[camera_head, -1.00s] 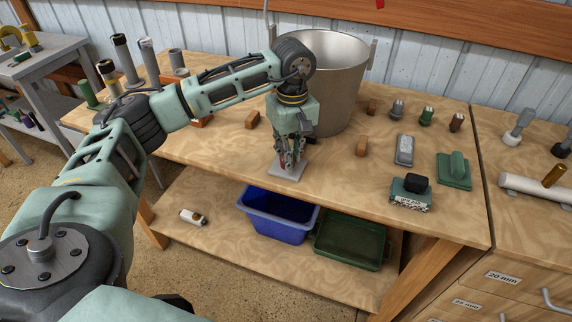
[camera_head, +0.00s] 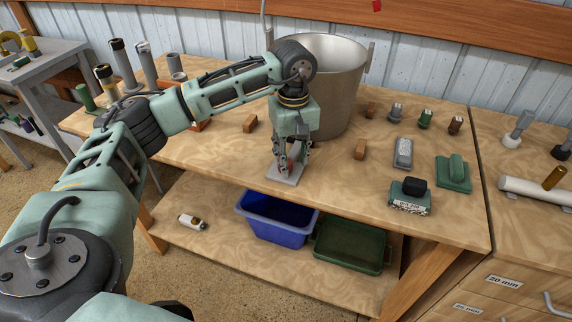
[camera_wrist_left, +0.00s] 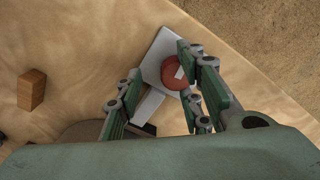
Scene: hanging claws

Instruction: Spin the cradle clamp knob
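The clamp's red round knob (camera_wrist_left: 175,72) with a pale bar mark sits on a light grey plate (camera_wrist_left: 158,52) near the table's front edge. In the head view the plate (camera_head: 286,177) shows below my left gripper (camera_head: 290,158), and the knob is mostly hidden by the fingers. My left gripper points down over the knob. In the left wrist view its green-padded fingers (camera_wrist_left: 162,84) stand apart, with the knob between them, closer to the right finger. I cannot tell whether that finger touches it. My right gripper is not in view.
A large metal bucket (camera_head: 338,95) stands right behind my left gripper. Wooden blocks (camera_head: 250,123) lie around it. A grey case (camera_head: 403,153) and green tools (camera_head: 453,172) lie to the right. A blue bin (camera_head: 275,220) and green tray (camera_head: 352,246) sit on the lower shelf.

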